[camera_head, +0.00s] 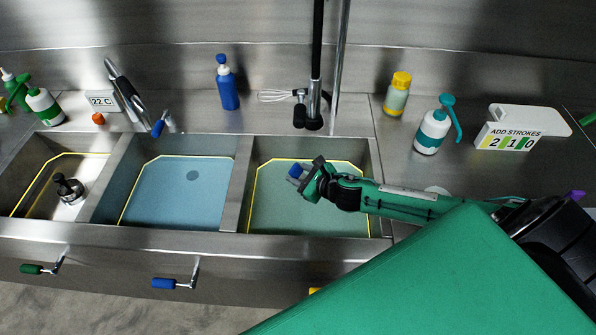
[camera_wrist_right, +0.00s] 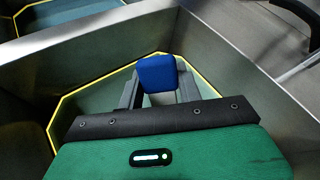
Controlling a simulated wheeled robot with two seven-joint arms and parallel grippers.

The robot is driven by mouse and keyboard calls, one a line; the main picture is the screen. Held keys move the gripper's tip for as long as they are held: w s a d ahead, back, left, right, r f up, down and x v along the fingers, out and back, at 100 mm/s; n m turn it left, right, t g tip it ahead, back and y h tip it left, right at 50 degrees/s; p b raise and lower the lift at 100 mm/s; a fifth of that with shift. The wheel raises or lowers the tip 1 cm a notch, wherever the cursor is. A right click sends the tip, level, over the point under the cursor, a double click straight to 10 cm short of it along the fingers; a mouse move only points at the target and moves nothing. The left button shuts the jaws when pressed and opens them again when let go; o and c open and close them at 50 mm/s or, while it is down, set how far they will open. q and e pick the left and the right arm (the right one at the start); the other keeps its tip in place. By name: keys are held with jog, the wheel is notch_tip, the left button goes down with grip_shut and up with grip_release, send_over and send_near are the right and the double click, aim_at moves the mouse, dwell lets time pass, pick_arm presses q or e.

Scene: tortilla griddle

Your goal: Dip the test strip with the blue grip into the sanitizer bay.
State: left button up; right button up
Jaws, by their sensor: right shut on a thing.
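The blue grip (camera_head: 295,171) of the test strip is between the fingers of my right gripper (camera_head: 303,180), which is shut on it. The gripper is over the right bay (camera_head: 270,215) of the sink, which holds pale green liquid inside a yellow outline. No label marks which bay is the sanitizer one. I cannot tell whether the strip touches the liquid. My left gripper is not in view.
The middle bay (camera_head: 165,200) holds blue liquid; a divider (camera_head: 238,190) separates it from the right bay. The left bay (camera_head: 40,175) contains a black-knobbed drain piece (camera_head: 69,187).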

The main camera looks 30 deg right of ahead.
jog(key=shift+f+b, duration=2.75)
jog(key=shift+f, duration=1.5)
jog(key=shift+r, duration=0.1)
notch_tip(320, 180, up, 18)
jog(key=p, duration=1.7)
jog(key=shift+p, duration=0.35)
jog(key=shift+f, duration=0.2)
